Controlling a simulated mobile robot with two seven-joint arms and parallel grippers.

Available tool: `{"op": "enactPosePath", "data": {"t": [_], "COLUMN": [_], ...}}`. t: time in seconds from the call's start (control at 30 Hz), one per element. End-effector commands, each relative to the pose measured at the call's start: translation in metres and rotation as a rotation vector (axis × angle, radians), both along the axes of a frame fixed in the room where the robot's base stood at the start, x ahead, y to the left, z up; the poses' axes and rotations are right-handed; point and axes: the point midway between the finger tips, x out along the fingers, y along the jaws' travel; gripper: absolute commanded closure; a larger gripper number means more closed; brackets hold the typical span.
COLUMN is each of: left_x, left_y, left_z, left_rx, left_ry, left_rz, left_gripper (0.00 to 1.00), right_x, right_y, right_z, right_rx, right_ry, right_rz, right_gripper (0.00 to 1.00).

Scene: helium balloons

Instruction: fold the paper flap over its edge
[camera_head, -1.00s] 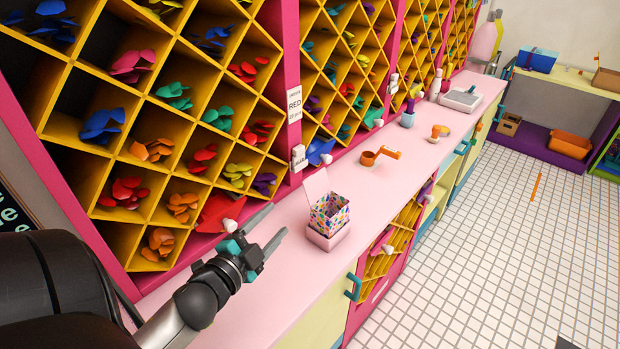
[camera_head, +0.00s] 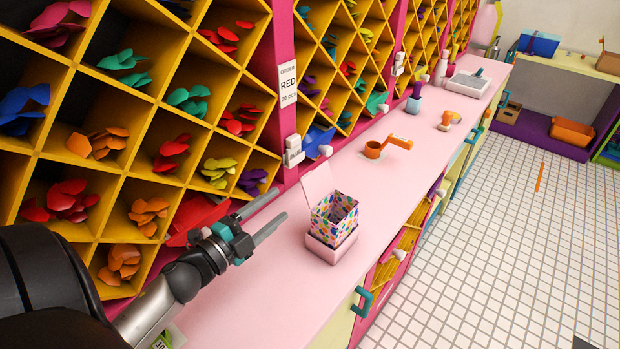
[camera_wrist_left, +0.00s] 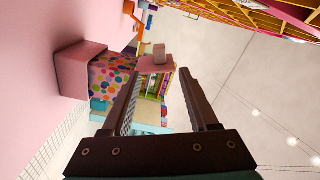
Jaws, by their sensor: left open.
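A box of patterned paper (camera_head: 334,216) with coloured spots sits in a pink base (camera_head: 331,250) on the pink counter. Its pale pink paper flap (camera_head: 317,184) stands up from the box's left rim, tilted outward. My left gripper (camera_head: 281,205) is open and empty, left of the box, its fingers pointing towards it and apart from it. My right gripper is out of view.
Yellow diamond shelves with coloured pieces rise behind the counter (camera_head: 253,298). An orange dispenser (camera_head: 373,149) stands further along the counter, with a scale (camera_head: 468,86) beyond. A white switch-like fitting (camera_head: 293,151) is on the pink post. Counter between gripper and box is clear.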

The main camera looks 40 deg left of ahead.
Motion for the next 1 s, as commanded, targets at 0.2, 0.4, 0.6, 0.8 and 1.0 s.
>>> {"op": "enactPosePath", "data": {"t": [0.2, 0.4, 0.6, 0.8, 1.0], "left_x": [0.037, 0.067, 0.095, 0.113, 0.120], "left_y": [-0.003, -0.006, -0.008, -0.010, -0.011], "left_z": [0.002, 0.001, 0.001, 0.000, 0.000], "left_rx": [0.001, 0.002, 0.001, 0.001, 0.001], "left_ry": [-0.003, -0.002, -0.002, -0.001, 0.000], "left_rz": [0.000, 0.001, 0.002, 0.001, 0.001], "left_gripper": [0.40, 0.40, 0.40, 0.40, 0.40], "right_x": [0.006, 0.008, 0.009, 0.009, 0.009], "right_y": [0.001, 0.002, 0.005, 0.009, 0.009], "right_z": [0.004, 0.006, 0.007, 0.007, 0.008], "right_rx": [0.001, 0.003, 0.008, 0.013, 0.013], "right_ry": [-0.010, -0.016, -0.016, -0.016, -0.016], "right_rz": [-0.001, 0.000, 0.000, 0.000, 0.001], "right_gripper": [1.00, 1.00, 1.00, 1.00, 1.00]}}
